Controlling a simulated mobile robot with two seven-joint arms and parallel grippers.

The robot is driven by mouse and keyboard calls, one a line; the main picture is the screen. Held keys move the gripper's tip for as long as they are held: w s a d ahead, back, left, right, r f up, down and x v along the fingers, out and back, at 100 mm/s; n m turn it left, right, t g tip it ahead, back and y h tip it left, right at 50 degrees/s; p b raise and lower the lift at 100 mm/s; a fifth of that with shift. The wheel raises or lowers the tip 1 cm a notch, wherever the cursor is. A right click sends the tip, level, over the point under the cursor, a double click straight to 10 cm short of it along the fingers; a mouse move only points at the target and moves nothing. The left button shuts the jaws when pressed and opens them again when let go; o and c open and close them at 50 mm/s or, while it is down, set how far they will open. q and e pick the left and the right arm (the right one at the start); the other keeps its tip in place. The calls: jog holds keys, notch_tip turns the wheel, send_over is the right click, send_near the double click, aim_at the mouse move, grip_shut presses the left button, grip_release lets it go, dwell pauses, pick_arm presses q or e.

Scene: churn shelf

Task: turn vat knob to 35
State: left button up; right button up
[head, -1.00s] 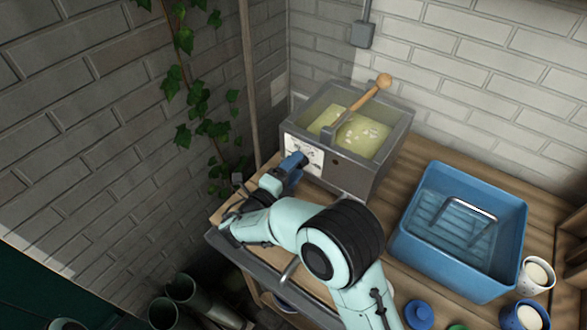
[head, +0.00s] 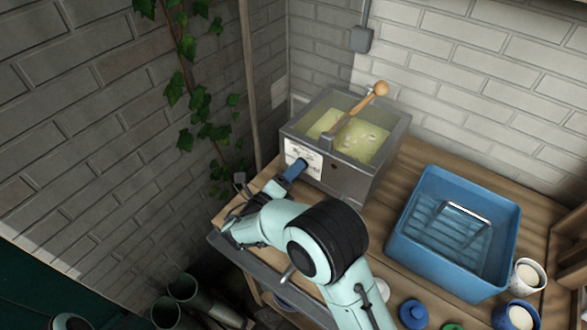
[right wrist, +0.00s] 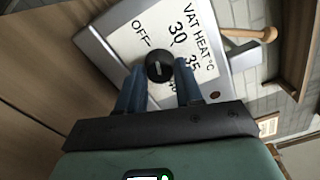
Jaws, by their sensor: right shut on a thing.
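The vat (head: 345,183) is a grey metal box with pale yellowish liquid and a wooden-handled tool across its top. A white dial plate (head: 303,157) is on its front; in the right wrist view the plate (right wrist: 150,38) reads VAT HEAT °C, with OFF, 30, 35 and another partly hidden mark. The round black knob (right wrist: 159,67) has a short white line, whose pointing end I cannot tell. My right gripper (right wrist: 159,82) is shut on the knob, one blue finger on each side. In the head view the same gripper (head: 293,170) hides the knob. My left gripper is not in view.
A blue tub (head: 455,240) with a metal handle inside stands right of the vat on the wooden bench. White-filled cups (head: 527,275) and a blue lidded pot (head: 413,313) are near the front right. Ivy (head: 187,95) and a pole stand left of the vat.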

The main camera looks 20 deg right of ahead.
jog(key=shift+r+m+p, duration=0.1)
jog(key=shift+m+p, duration=0.25)
jog(key=shift+m, duration=0.65)
jog(key=m, duration=0.2)
jog(key=shift+m, duration=0.4)
jog(key=m, duration=0.4)
jog(key=m+b, duration=0.1)
jog(key=m, duration=0.5)
jog(key=shift+b, duration=0.3)
jog(key=m+b, duration=0.2)
jog(key=m, duration=0.3)
jog(key=shift+m+b, duration=0.3)
jog(key=o, duration=1)
jog(key=shift+o, duration=0.2)
